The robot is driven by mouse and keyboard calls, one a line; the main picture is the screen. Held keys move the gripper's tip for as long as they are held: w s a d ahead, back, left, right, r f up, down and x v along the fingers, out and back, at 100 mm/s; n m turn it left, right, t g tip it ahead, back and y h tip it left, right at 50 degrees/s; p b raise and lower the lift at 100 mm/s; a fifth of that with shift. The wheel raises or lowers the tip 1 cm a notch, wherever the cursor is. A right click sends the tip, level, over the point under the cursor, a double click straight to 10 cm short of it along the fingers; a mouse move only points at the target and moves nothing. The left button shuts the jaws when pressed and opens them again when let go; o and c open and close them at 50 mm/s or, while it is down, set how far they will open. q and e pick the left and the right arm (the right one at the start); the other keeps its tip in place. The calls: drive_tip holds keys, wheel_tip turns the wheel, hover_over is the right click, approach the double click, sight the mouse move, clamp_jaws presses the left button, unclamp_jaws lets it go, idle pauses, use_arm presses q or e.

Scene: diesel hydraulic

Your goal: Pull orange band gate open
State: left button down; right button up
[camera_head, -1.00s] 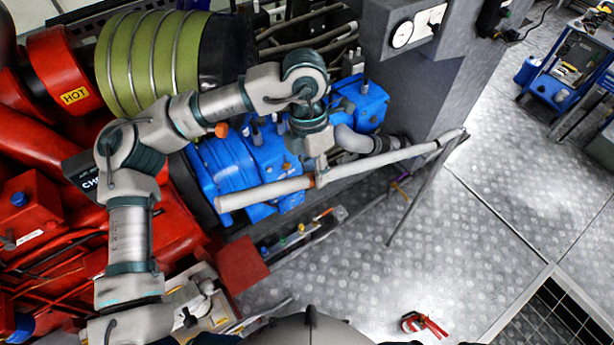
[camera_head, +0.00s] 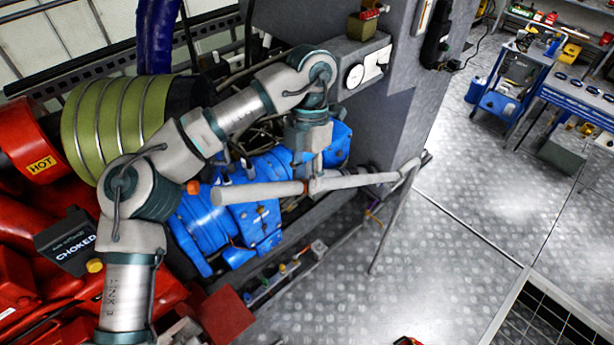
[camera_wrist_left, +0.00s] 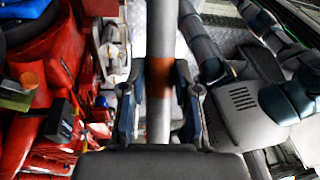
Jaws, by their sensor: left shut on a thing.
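The gate is a pale grey bar (camera_head: 250,193) with an orange band (camera_head: 306,187) around it, lying across in front of the blue machine. A thin post (camera_head: 391,222) slopes down from its right end to the floor. In the left wrist view, the bar runs between the two fingers (camera_wrist_left: 158,108), and the orange band (camera_wrist_left: 160,80) shows at the fingertips. The gripper is shut on the bar. My right gripper is not in view.
A blue machine (camera_head: 200,220) stands behind the bar, with red machinery (camera_head: 30,265) at left. A grey cabinet (camera_head: 385,105) with a gauge stands behind the bar's right end. The metal floor (camera_head: 450,270) at right is mostly clear. A blue cart (camera_head: 505,95) stands farther back.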

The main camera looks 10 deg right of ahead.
use_arm(q)
drive_tip(key=shift+r, duration=0.1)
drive_tip(key=c, duration=1)
unclamp_jaws()
drive_tip(key=shift+c, duration=0.2)
drive_tip(key=shift+o, duration=1)
drive_tip(key=shift+s, duration=0.1)
drive_tip(key=shift+s+a, duration=0.15)
